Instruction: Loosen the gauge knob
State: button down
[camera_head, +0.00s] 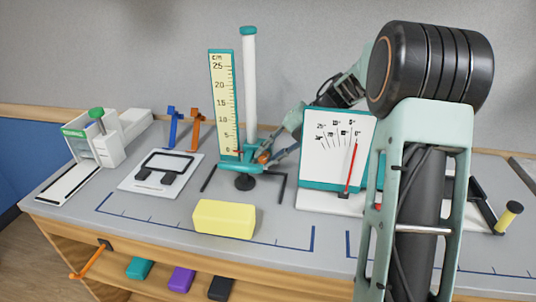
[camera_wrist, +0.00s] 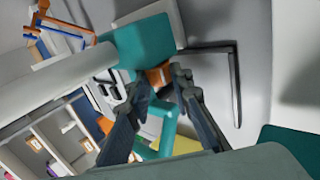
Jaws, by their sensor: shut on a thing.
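The height gauge has a pale yellow cm scale (camera_head: 223,100), a white column (camera_head: 249,85) and a teal carriage (camera_head: 238,165) low on the column. An orange knob (camera_head: 262,157) sits at the carriage's right side; it also shows between my fingertips in the wrist view (camera_wrist: 156,75). My gripper (camera_head: 270,150) reaches in from the right and is shut on this knob. In the wrist view my two dark fingers (camera_wrist: 163,77) flank it beside the teal carriage (camera_wrist: 138,45). The fingers hide part of the knob, so its turn cannot be told.
A white board with a red needle (camera_head: 350,165) stands right of the gauge, close to my arm. A yellow block (camera_head: 223,218) lies in front. Blue (camera_head: 173,128) and orange (camera_head: 195,130) stands and a framed white plate (camera_head: 160,174) are left.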

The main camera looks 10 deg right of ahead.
jog(key=shift+a+r+p, duration=0.1)
jog(key=shift+r+p, duration=0.2)
jog(key=shift+p, duration=0.7)
jog(key=shift+h+p, duration=0.4)
jog(key=shift+p, duration=0.7)
jog(key=g+h+p, duration=0.1)
jog(key=p, duration=0.5)
jog(key=shift+a+r+h, duration=0.1)
jog(key=shift+a+h, duration=0.05)
jog(key=shift+h, duration=0.25)
jog(key=h+p, duration=0.1)
jog(key=p, duration=0.3)
jog(key=shift+w+a, duration=0.1)
jog(key=shift+f+g+p, duration=0.2)
jog(key=shift+g+p, duration=0.1)
jog(key=shift+p, duration=0.2)
jog(key=c, duration=1.7)
grip_release()
